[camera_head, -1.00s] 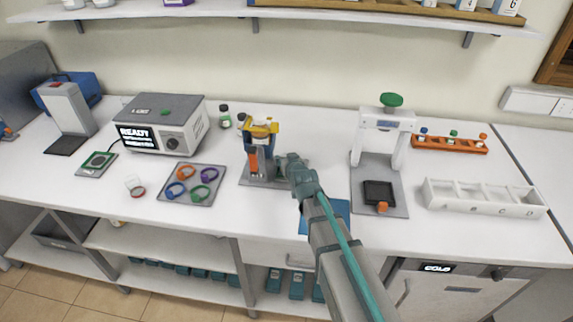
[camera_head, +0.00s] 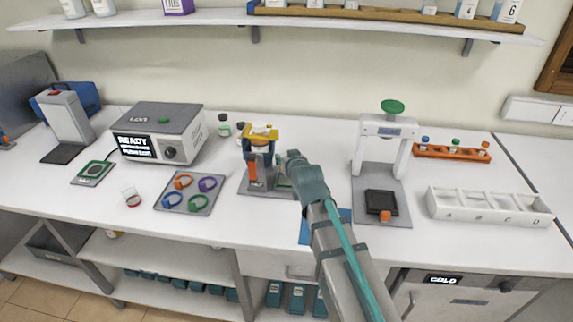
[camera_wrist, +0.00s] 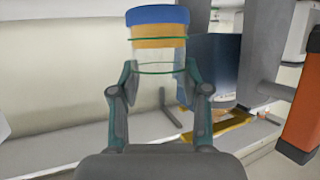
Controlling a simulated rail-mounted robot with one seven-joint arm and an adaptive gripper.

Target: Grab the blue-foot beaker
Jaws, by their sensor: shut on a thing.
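The blue-foot beaker shows in the wrist view: clear glass (camera_wrist: 155,90) with a blue foot (camera_wrist: 157,16) and an amber band beside the foot. That view appears inverted, with the foot at the top of the picture. My gripper (camera_wrist: 160,76) is shut on the glass, one finger on each side. In the head view my gripper (camera_head: 288,172) is just right of a stand (camera_head: 252,170) with a yellow top and an orange handle. The beaker is largely hidden there by my gripper, so I cannot tell whether it touches the stand or its base.
The stand's orange handle (camera_wrist: 303,118) and dark blue block (camera_wrist: 213,68) are close on the right in the wrist view. A white press (camera_head: 385,145) stands right of my arm.

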